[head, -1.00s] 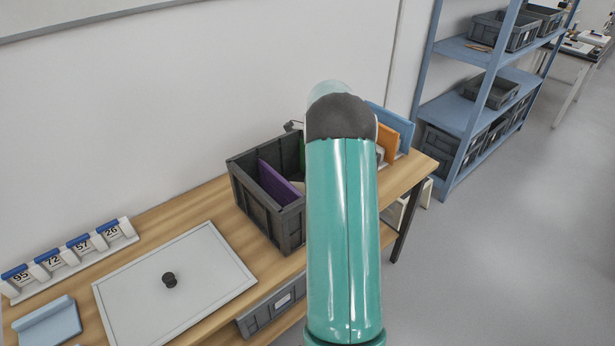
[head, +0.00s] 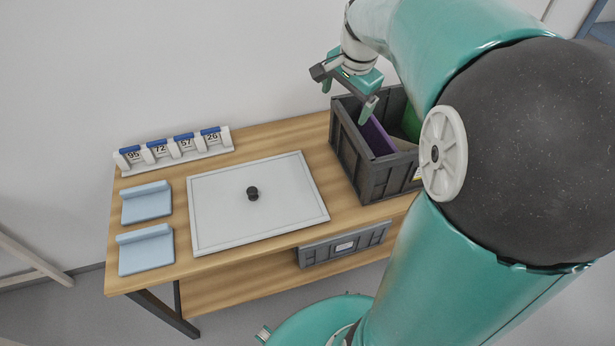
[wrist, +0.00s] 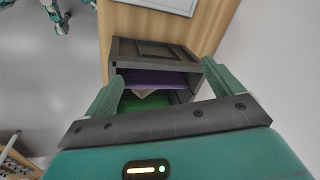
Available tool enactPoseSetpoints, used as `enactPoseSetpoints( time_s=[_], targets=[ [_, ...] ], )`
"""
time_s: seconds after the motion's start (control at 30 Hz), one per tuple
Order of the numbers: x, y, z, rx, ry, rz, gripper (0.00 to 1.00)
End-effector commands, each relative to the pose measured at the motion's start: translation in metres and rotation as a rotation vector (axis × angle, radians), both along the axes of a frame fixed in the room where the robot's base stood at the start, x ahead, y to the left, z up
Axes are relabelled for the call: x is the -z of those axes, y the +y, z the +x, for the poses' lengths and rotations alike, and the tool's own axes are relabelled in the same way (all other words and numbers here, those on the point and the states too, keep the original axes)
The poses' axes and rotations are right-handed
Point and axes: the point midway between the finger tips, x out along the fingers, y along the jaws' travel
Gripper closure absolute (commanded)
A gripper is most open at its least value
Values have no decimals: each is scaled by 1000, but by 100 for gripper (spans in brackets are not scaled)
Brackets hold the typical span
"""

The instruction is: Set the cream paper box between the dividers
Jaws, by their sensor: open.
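A dark grey crate (head: 371,172) stands at the right of the table in the head view; it also shows in the wrist view (wrist: 150,50). Inside it are a purple divider (head: 377,138) and a green divider (head: 411,124), seen in the wrist view as a purple strip (wrist: 165,78) and a green area (wrist: 142,104). A small cream piece (wrist: 150,94) shows between them in the wrist view; I cannot tell whether it is the whole cream paper box. My gripper (head: 347,100) is open and empty above the crate's back left side, its fingers pointing down.
A grey board with a black knob (head: 230,215) lies left of the crate. Number flip cards (head: 175,151) stand along the wall, and two pale blue trays (head: 146,226) lie at the table's left. A grey bin (head: 345,246) sits under the tabletop.

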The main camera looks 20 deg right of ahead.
Motion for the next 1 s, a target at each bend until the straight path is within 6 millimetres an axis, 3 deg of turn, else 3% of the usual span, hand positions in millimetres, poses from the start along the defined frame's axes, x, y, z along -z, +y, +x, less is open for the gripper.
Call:
enactPoseSetpoints(
  time_s=[0.03,0.2,0.5,0.7,1.0],
  targets=[
    [-10,23,-13,-96,-20,-31,8],
    [-25,81,-59,-418,-65,-139,8],
    [-19,153,-145,-955,-152,-341,8],
    [-8,169,-174,-1139,-182,-421,8],
    [-7,170,-176,-1158,-183,-429,8]
  ],
)
